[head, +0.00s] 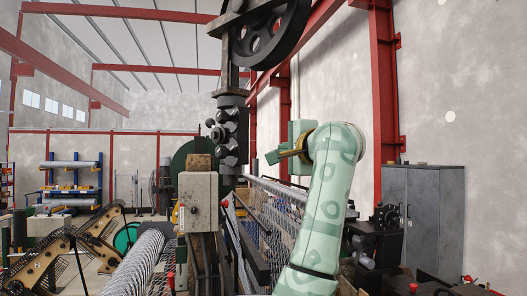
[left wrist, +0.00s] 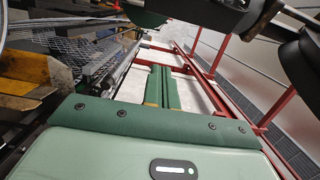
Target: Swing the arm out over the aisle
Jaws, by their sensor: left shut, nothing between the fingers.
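My left arm (head: 322,215), pale green, rises from the bottom of the head view right of centre and bends left at its top. Its left gripper (head: 270,157) points left beside the weaving machine's wire mesh (head: 275,215). In the left wrist view the two green fingers (left wrist: 158,84) lie side by side, shut and empty. The mesh also shows left of them in that view (left wrist: 95,70). I cannot tell which strip of floor is the aisle. My right gripper is not in view.
A dark wheel (head: 270,35) hangs above the gripper. A grey control box (head: 198,203) stands left of it. A red steel column (head: 383,90) and a grey cabinet (head: 425,215) are on the right. Blue shelving (head: 73,180) stands far left.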

